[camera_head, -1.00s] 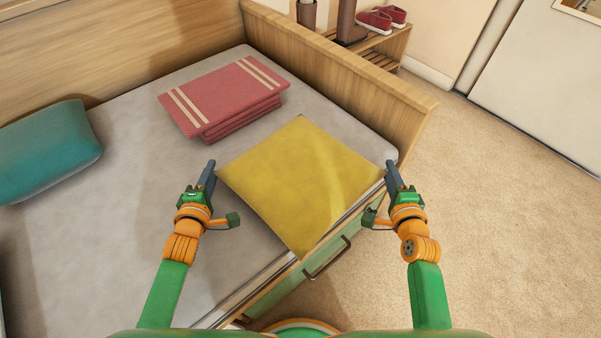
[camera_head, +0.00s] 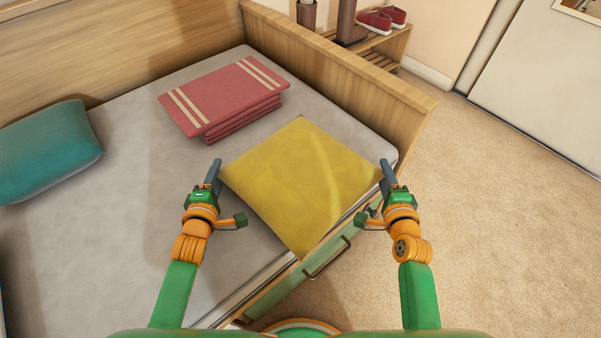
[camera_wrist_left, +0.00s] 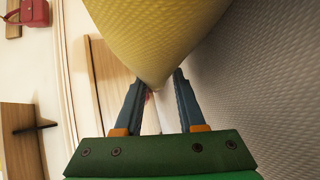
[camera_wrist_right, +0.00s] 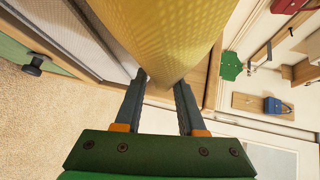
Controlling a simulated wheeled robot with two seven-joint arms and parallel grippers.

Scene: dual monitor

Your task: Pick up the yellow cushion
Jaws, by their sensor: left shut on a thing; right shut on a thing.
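The yellow cushion (camera_head: 300,180) lies at the front corner of the bed, one corner pointing toward me. My left gripper (camera_head: 214,172) is at its left corner and my right gripper (camera_head: 385,172) at its right corner. In the left wrist view the cushion (camera_wrist_left: 150,35) tapers to a corner pinched between the fingers (camera_wrist_left: 154,85). In the right wrist view the cushion corner (camera_wrist_right: 165,40) also sits between the fingers (camera_wrist_right: 160,85). Both grippers are shut on the cushion. Whether its underside touches the mattress cannot be told.
Folded red striped towels (camera_head: 222,95) lie behind the cushion, and a teal pillow (camera_head: 45,150) is at the left. The wooden bed end panel (camera_head: 340,75) rises at the right. A drawer handle (camera_head: 327,258) is below the bed edge. Carpet (camera_head: 490,200) at the right is clear.

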